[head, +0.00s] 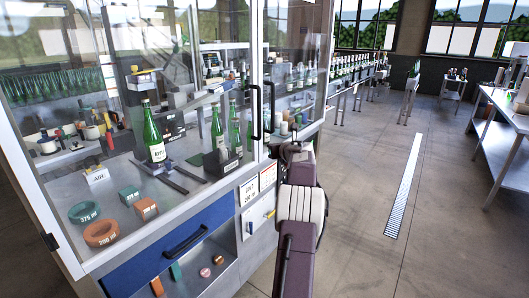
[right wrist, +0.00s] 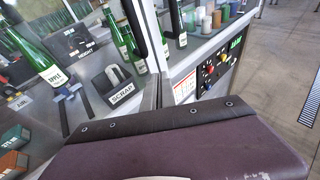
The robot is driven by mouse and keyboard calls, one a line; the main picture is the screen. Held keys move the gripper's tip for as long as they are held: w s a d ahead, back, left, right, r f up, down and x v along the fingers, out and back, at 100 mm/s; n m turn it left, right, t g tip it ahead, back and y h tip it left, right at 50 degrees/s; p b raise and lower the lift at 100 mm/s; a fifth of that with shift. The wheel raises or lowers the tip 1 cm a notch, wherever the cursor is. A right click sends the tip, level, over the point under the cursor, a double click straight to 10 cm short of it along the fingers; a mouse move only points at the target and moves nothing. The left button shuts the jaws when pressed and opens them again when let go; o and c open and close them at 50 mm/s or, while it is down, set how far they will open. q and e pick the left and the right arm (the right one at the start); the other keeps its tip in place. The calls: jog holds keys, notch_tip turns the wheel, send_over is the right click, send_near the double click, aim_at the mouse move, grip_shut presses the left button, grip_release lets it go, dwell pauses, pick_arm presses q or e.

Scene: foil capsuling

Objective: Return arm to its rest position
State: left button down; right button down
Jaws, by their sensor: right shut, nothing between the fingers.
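My right arm (head: 297,205) comes up from the bottom of the head view, in front of the glazed machine cabinet (head: 215,235). My right gripper (head: 291,150) is at its far end, small and dark, near the cabinet's right corner post. It is shut and holds nothing. A maroon part of my own arm fills the lower right wrist view and its fingers do not show there. My left gripper is not in view.
Inside the cabinet are a green bottle (head: 154,135), a SCRAP holder (right wrist: 117,86) and orange and green rings. A door handle (head: 256,112) and a control panel (right wrist: 215,75) are close to my right arm. Open floor (head: 390,190) lies to the right.

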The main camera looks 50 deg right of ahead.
jog(key=w+a+f+m+p, duration=0.1)
jog(key=w+a+m, duration=0.2)
jog(key=a+m, duration=0.15)
jog(key=w+a+m+y, duration=0.1)
jog(key=w+a+m, duration=0.15)
jog(key=a, duration=0.35)
jog(key=w+a+f+m+p, duration=0.1)
jog(key=w+a+m, duration=0.1)
jog(key=a+m, duration=0.3)
jog(key=s+a+f+m+g+y+p, duration=0.1)
jog(key=a+f+m+g, duration=0.15)
jog(key=a, duration=0.55)
jog(key=s+a+f+m+g+y, duration=0.1)
jog(key=a+f+m, duration=0.3)
jog(key=a, duration=0.3)
jog(key=s+a+f+m+g+y, duration=0.2)
jog(key=s+a+f+m, duration=0.3)
jog(key=s+a, duration=0.7)
jog(key=s+a+f+m+g+y+p, duration=0.1)
jog(key=s+a+f+m+g+y, duration=0.2)
jog(key=s+a, duration=0.9)
notch_tip(320, 180, down, 4)
jog(key=s+m+g, duration=0.2)
jog(key=m, duration=0.1)
jog(key=shift+p, duration=0.3)
